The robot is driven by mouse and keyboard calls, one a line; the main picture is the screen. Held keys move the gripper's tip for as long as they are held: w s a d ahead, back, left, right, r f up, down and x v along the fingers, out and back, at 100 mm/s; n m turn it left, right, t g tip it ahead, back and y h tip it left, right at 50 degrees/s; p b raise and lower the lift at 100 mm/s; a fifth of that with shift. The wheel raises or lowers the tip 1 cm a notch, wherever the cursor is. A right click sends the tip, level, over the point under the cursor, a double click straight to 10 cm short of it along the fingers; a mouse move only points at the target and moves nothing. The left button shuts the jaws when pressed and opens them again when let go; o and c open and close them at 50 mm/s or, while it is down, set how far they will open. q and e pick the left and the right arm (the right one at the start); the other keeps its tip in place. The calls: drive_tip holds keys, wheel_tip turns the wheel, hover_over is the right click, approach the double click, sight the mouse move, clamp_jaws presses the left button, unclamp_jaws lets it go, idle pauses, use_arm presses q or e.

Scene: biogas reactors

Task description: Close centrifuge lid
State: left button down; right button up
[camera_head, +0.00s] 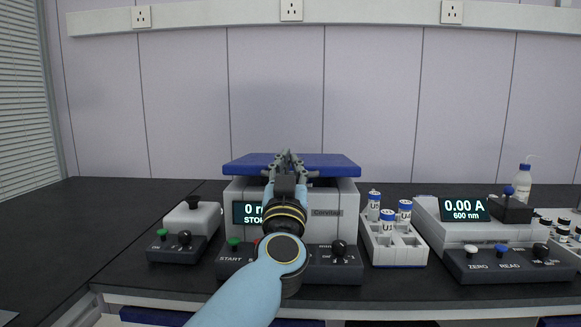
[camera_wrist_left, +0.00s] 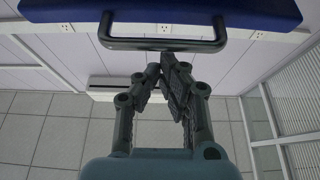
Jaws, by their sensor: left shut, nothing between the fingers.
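The centrifuge (camera_head: 332,206) is a light grey box with a display partly hidden by my arm. Its blue lid (camera_head: 335,166) lies about level across the top; I cannot tell whether it is fully down. My left gripper (camera_head: 287,156) is in front of the lid's middle, fingers pointing up and away. In the left wrist view the lid (camera_wrist_left: 200,10) crosses the top edge, with a dark bar handle (camera_wrist_left: 150,44) under it. The shut, empty fingertips (camera_wrist_left: 163,62) are close to the handle's bar; contact is unclear. My right gripper is out of view.
A control strip with a green button and black knobs (camera_head: 338,262) sits in front of the centrifuge. A small grey device (camera_head: 192,220) stands left. A rack (camera_head: 398,248) with blue-capped tubes and a photometer (camera_head: 465,232) stand right. Bare black bench (camera_head: 100,225) lies at left.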

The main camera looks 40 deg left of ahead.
use_arm(q)
drive_tip(key=shift+t+y, duration=0.4)
drive_tip(key=shift+t, duration=0.3)
drive_tip(key=f+b, duration=0.1)
drive_tip(key=b, duration=0.1)
drive_tip(key=f+b, duration=0.4)
drive_tip(key=shift+s+d+f+b, duration=0.1)
drive_tip(key=shift+s+d+b, duration=0.15)
drive_tip(key=shift+s+b, duration=0.1)
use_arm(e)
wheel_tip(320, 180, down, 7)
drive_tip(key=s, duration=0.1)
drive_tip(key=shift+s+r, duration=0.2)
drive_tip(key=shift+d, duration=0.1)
use_arm(q)
wheel_tip(320, 180, up, 5)
drive_tip(key=p, duration=0.6)
drive_tip(key=b+v, duration=0.2)
drive_tip(key=v, duration=0.9)
drive_tip(key=shift+b, duration=0.4)
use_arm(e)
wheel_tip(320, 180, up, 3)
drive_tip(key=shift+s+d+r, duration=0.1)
